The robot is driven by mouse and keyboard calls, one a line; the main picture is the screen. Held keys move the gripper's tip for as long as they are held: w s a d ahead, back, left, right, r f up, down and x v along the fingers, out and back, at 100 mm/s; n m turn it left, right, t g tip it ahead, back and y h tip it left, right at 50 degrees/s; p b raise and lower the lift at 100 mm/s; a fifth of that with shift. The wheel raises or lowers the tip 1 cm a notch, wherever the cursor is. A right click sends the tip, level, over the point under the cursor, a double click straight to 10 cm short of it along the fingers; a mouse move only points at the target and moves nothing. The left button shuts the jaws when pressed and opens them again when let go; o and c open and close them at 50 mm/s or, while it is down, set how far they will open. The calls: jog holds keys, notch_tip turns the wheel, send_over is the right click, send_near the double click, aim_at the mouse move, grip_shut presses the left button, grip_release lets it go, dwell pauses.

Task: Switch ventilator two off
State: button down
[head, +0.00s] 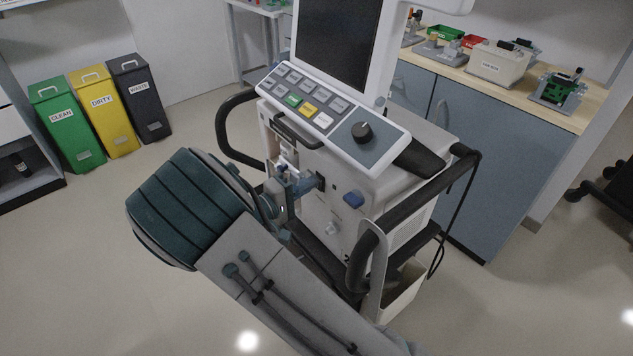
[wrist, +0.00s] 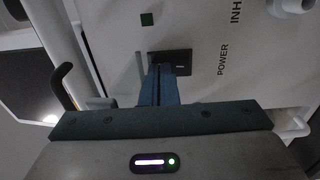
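A white ventilator (head: 345,190) on a wheeled stand fills the middle of the head view. Its screen (head: 336,40) is dark; I see no number on it. In the wrist view its front shows a black power switch (wrist: 178,63) beside the word POWER, and a small dark green square (wrist: 147,19). My gripper (head: 318,182) is at the ventilator's front, at the switch. In the wrist view its blue fingers (wrist: 160,72) are together with nothing seen between them. The fingertips overlap the switch's left part; I cannot tell if they touch it.
Black side handles (head: 415,205) frame the ventilator, and a cable hangs at its right. A blue knob (head: 352,201) sits on the front, right of my gripper. Green, yellow and dark bins (head: 100,115) stand at the left. A counter (head: 570,115) with devices is behind.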

jog(key=r+v, duration=0.2)
jog(key=v, duration=1.1)
jog(key=shift+s+a, duration=0.25)
jog(key=shift+a, duration=0.05)
jog(key=shift+f, duration=0.1)
